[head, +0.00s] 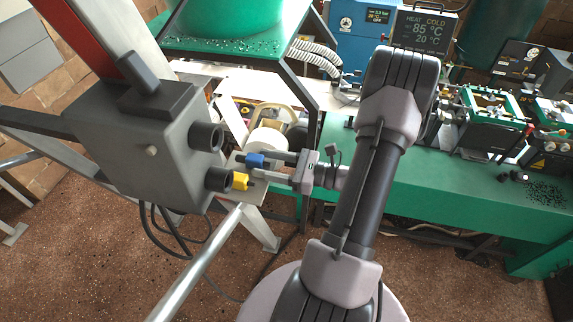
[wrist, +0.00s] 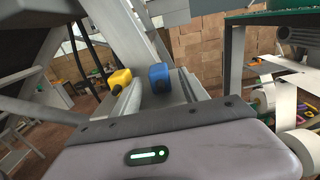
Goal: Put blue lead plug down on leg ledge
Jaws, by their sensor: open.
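The blue lead plug (head: 256,160) is at the leg ledge (head: 254,193), a small pale plate on the slanted metal leg, and appears to rest on it. It also shows in the wrist view (wrist: 159,76), just ahead of my fingers. My gripper (head: 272,170) is open, its fingers pointing left towards the ledge. Whether the fingers touch the blue plug cannot be told. The yellow plug (head: 240,181) lies beside the blue one, also visible in the wrist view (wrist: 120,77). The ledge's surface is partly hidden by the plugs and fingers.
A grey box (head: 150,140) with two dark round sockets (head: 206,136) stands close left of the plugs. Black cables (head: 180,235) hang beneath it. A white paper roll (head: 266,141) is just behind my gripper. A green bench (head: 450,190) with machines lies right.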

